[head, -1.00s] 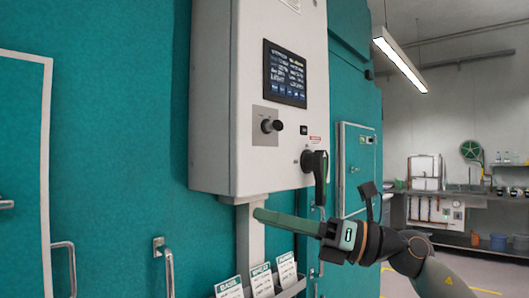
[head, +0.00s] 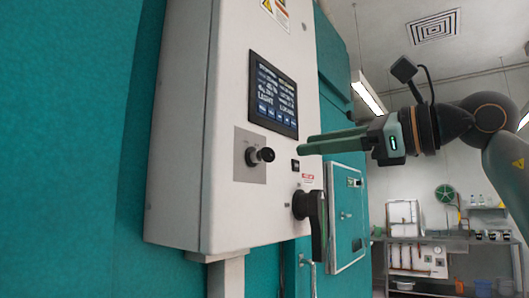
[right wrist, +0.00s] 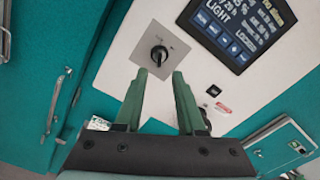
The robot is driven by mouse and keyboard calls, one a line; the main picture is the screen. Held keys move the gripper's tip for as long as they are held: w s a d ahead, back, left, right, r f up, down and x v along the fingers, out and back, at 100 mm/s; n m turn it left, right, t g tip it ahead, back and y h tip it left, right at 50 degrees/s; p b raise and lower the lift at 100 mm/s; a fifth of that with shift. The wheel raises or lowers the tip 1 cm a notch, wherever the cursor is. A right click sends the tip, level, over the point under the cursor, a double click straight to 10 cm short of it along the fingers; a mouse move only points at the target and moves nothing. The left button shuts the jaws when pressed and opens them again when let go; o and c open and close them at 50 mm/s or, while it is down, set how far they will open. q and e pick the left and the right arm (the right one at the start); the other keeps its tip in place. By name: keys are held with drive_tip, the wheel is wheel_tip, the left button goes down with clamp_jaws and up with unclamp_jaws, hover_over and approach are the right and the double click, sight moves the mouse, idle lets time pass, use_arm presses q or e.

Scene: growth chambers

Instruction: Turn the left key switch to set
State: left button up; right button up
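The left key switch (head: 262,155) is a black knob on a square grey plate (head: 243,168), on the front of a white control box (head: 190,130). The right wrist view shows the knob (right wrist: 159,54) and its plate (right wrist: 145,42); the marks around it are too small to read. My right gripper (head: 302,144) has green fingers pointing left, to the right of the knob and apart from it. In the right wrist view my right gripper (right wrist: 159,74) is open, with an empty gap between the fingertips and the knob just beyond it. My left gripper is out of view.
A lit screen (head: 274,95) sits above the switch. A small black button (head: 295,165) and a large black rotary handle (head: 314,212) stick out at the box's lower right. A teal wall lies behind. A shelf with equipment (head: 420,240) stands far right.

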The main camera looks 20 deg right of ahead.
sight(274, 150)
drive_tip(key=p+x, duration=0.1)
drive_tip(key=x, duration=0.9)
drive_tip(key=shift+p, duration=0.35)
clamp_jaws()
